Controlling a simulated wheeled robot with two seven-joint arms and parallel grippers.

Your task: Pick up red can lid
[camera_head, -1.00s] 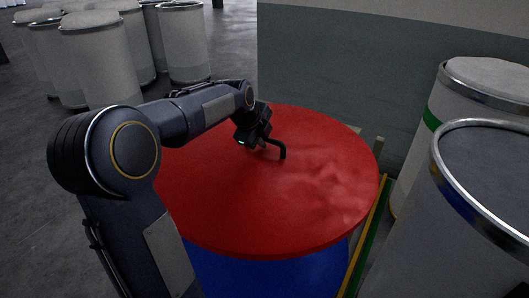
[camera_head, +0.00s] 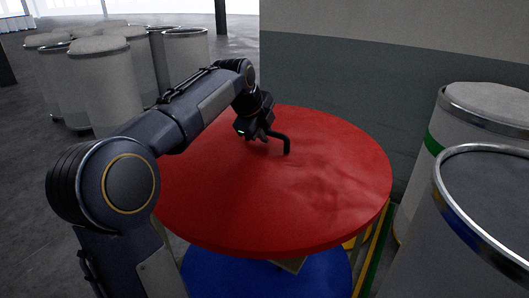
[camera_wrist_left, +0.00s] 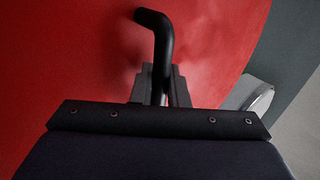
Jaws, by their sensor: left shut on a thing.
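The red can lid (camera_head: 325,195) is a large round disc with a black bent handle (camera_head: 285,145) near its middle. My left gripper (camera_head: 264,135) is shut on the handle. In the left wrist view the black handle (camera_wrist_left: 154,30) rises from between the fingers (camera_wrist_left: 160,85), with the red lid (camera_wrist_left: 70,60) filling the background. The lid is held above a blue round surface (camera_head: 240,280), with a gap between them. My right gripper is not in view.
Grey cans with metal rims (camera_head: 485,205) stand close on the right. A grey wall (camera_head: 390,80) rises behind the lid. Several more cans (camera_head: 100,80) stand at the back left. Yellow and green strips (camera_head: 372,255) run on the right.

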